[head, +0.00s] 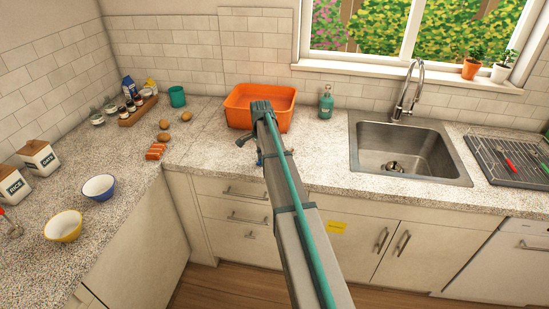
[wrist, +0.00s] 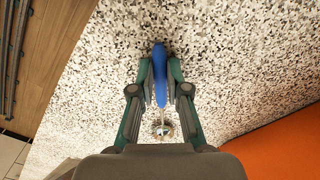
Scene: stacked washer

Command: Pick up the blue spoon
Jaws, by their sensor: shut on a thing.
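The blue spoon (wrist: 160,78) shows in the wrist view, its blue handle between the two fingertips of my gripper (wrist: 160,82). My gripper is shut on the handle. The metal end of the spoon (wrist: 163,128) points back toward the palm and is partly hidden by it. Speckled countertop lies behind the spoon; I cannot tell whether the spoon touches it. In the head view my arm covers most of the gripper and the spoon, in front of the orange tub (head: 280,119) near the counter's front edge.
The orange tub (wrist: 280,150) also shows beside my gripper in the wrist view. Eggs (head: 163,124) and a teal cup (head: 177,96) are left of it. A teal bottle (head: 326,102) and the sink (head: 405,150) are to the right.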

